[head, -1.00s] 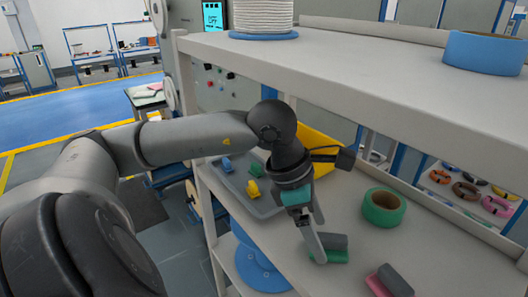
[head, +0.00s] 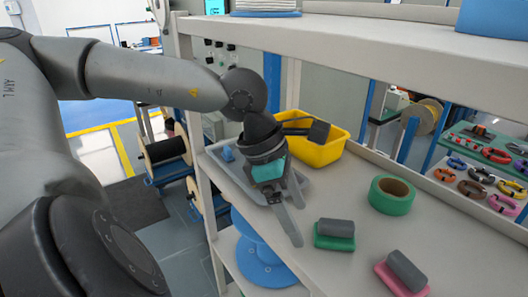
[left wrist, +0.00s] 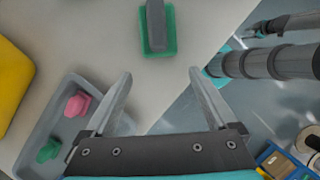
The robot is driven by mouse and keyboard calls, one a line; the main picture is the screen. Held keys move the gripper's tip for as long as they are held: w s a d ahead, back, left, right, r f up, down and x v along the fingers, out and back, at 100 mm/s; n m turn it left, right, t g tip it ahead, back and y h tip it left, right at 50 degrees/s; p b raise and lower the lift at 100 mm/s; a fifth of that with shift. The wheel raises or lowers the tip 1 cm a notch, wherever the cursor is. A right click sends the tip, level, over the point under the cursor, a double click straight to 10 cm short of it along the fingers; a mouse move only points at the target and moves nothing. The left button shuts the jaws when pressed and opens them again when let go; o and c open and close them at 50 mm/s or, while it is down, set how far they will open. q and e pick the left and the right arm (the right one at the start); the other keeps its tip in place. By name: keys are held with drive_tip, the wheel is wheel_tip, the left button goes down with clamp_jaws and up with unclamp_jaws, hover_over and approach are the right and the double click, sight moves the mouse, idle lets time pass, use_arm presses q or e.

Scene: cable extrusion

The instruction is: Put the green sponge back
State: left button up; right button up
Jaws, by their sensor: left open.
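The green sponge (head: 326,242) with a grey block-shaped top lies on the light shelf board, green side down. It also shows at the top of the left wrist view (left wrist: 169,38). My left gripper (head: 297,218) is open and empty, to the left of the sponge and apart from it. In the left wrist view, both fingers (left wrist: 160,74) are spread with nothing between them, and the sponge lies beyond their tips.
A grey tray (head: 318,187) with small coloured pieces and a yellow bin (head: 322,153) stand behind my left gripper. A green tape roll (head: 391,196) and a pink sponge (head: 398,284) with a grey top lie to the right. An upper shelf (head: 400,52) overhangs the back.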

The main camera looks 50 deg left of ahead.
use_arm(q)
drive_tip(key=shift+s+a+b, duration=0.15)
drive_tip(key=shift+s+a, duration=0.7)
drive_tip(key=shift+a, duration=0.2)
drive_tip(key=shift+s+a+b, duration=0.15)
drive_tip(key=shift+s+a, duration=0.65)
drive_tip(key=shift+a, duration=0.2)
drive_tip(key=shift+s, duration=0.1)
